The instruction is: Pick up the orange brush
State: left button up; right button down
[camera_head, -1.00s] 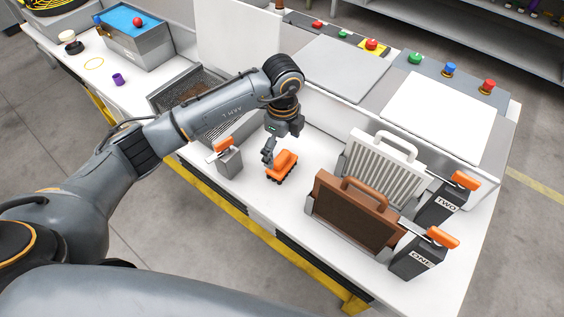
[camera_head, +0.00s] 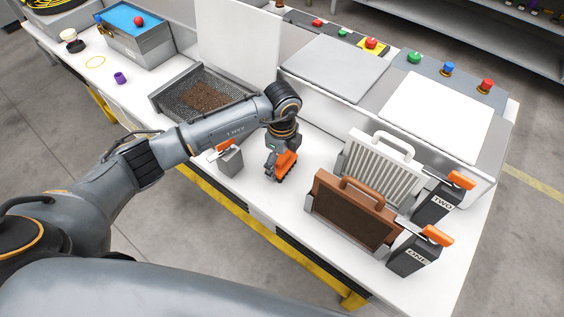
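The orange brush (camera_head: 287,161) has an orange body with dark bristles underneath. It sits on the white bench top, near the front edge. My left gripper (camera_head: 271,174) points down at the brush and overlaps its left side in the picture. Its fingers are small and dark, and I cannot tell whether they are open or closed on the brush. The brush appears still on the table. My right gripper is not in view.
A grey holder with an orange-handled tool (camera_head: 229,157) stands just left of the brush. A brown panel (camera_head: 352,209) and a white ribbed panel (camera_head: 384,167) stand to the right, beside boxes marked ONE (camera_head: 414,257) and TWO (camera_head: 437,205). A mesh tray (camera_head: 159,103) lies behind my arm.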

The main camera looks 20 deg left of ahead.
pick_arm(q)
notch_tip(320, 180, up, 10)
jog(key=shift+b, duration=0.85)
